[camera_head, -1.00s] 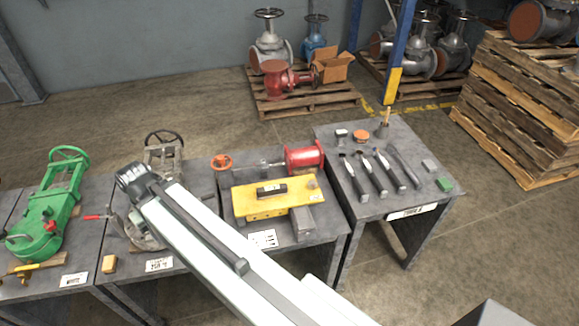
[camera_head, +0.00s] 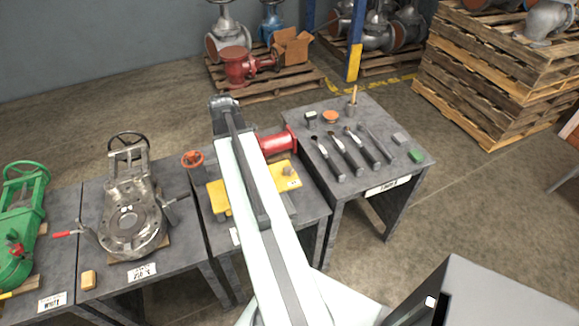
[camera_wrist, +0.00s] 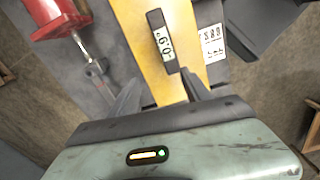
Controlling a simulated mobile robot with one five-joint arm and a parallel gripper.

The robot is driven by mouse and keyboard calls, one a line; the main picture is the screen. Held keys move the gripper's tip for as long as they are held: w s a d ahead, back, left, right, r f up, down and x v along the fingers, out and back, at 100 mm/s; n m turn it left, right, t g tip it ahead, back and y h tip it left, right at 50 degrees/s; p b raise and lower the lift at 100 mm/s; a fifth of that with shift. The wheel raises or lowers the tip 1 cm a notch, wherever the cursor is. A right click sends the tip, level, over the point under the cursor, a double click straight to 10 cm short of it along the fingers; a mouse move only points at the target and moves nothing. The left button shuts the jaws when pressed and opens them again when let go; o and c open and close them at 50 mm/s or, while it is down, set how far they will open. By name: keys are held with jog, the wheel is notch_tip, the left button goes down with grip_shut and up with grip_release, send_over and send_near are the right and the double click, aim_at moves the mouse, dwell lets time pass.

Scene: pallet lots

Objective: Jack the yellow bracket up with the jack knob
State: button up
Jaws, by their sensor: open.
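The yellow bracket (camera_head: 287,176) lies on the middle table, mostly hidden behind my arm in the head view. The wrist view shows its yellow plate (camera_wrist: 142,28) with a black digital readout (camera_wrist: 162,42) on it. An orange handwheel knob (camera_head: 192,158) stands at the bracket's back left; I cannot tell if it is the jack knob. A red cylinder (camera_head: 276,142) is behind the bracket and also shows in the wrist view (camera_wrist: 58,16). My gripper (camera_wrist: 160,78) is open and empty, its fingers pointing over the bracket without visible contact.
A grey valve (camera_head: 130,215) with a handwheel stands on the table to the left, and a green one (camera_head: 20,235) further left. The right table (camera_head: 385,115) holds several hand tools. A grey cabinet (camera_head: 500,295) is at the lower right.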

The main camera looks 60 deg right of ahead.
aim_at(289, 168)
jog(key=s+d+n, duration=0.1)
jog(key=s+d, duration=0.3)
jog(key=d, duration=0.1)
jog(key=s+d+n, duration=0.2)
jog(key=s+d, duration=0.2)
jog(key=s, duration=0.1)
jog(key=s+d+n, duration=0.1)
jog(key=s+d, duration=0.3)
jog(key=d, duration=0.1)
jog(key=shift+s+d+n, duration=0.25)
jog(key=shift+d+n, duration=0.1)
jog(key=shift+n, duration=0.05)
notch_tip(289, 168, down, 8)
jog(key=b, duration=0.8)
jog(key=shift+w, duration=0.1)
jog(key=shift+r, duration=0.1)
jog(key=c, duration=1.2)
jog(key=shift+a, duration=0.15)
grip_shut()
